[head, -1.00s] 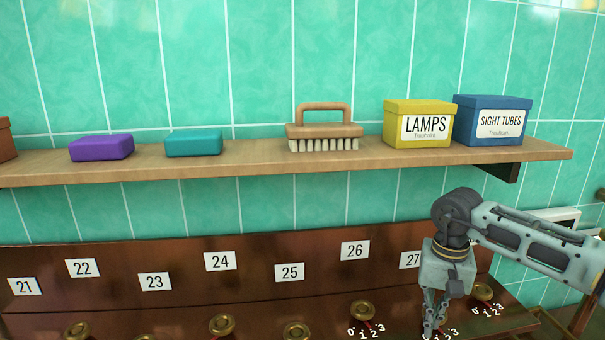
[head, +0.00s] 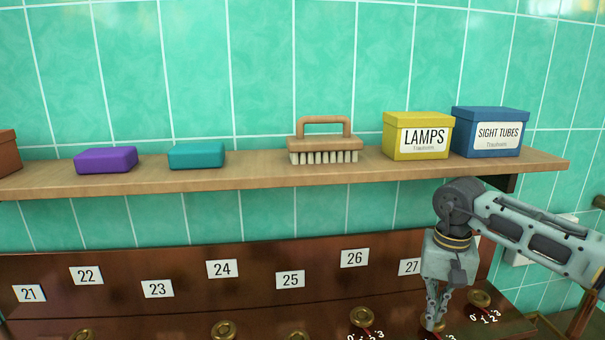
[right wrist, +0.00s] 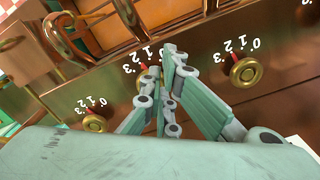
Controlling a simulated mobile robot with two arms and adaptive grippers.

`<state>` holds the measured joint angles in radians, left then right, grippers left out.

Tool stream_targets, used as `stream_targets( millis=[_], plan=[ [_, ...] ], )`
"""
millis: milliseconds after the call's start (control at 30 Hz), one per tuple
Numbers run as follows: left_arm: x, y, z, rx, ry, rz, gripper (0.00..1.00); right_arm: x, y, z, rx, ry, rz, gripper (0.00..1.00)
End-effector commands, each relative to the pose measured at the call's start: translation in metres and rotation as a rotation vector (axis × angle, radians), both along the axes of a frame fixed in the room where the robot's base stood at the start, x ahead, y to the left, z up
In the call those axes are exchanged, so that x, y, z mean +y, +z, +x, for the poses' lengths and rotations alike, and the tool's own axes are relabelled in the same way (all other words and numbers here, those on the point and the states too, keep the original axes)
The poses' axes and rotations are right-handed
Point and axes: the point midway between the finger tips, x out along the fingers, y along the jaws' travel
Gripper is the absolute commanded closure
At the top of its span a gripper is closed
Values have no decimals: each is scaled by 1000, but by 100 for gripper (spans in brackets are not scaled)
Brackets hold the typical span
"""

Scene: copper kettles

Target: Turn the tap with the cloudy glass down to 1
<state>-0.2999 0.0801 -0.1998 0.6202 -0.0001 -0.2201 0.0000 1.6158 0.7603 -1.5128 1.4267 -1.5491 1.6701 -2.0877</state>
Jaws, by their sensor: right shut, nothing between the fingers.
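Several brass taps stand in a row on the dark copper front, each with a white 0-to-3 scale and a red pointer. My right gripper (head: 432,322) is shut and empty, its fingertips at the tap (head: 428,325) under label 27 (head: 409,267). In the right wrist view, my right gripper's fingers (right wrist: 170,62) partly cover the middle tap (right wrist: 149,84). Its red pointer seems to lie near 2. The tap (right wrist: 244,73) to its right there is clear of the fingers. I cannot make out a cloudy glass. My left gripper is not in view.
A wooden shelf (head: 250,180) above holds a purple block (head: 106,160), a teal block (head: 197,155), a brush (head: 323,145), a yellow LAMPS box (head: 416,138) and a blue SIGHT TUBES box (head: 490,133). Copper pipes (right wrist: 70,38) curve near the taps in the wrist view.

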Motion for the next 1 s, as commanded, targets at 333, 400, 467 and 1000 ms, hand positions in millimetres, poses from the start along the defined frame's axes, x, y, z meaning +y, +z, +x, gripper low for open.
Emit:
stream_targets(
  millis=[333,400,467,1000],
  plan=[
    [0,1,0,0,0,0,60,-15,24,-2,-16,-5,7,100],
    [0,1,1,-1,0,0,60,-18,27,-2,-17,-6,8,100],
    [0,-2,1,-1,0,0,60,-19,25,-3,-16,-7,8,100],
    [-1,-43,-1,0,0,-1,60,-18,-40,-5,-9,-3,5,100]
  ],
)
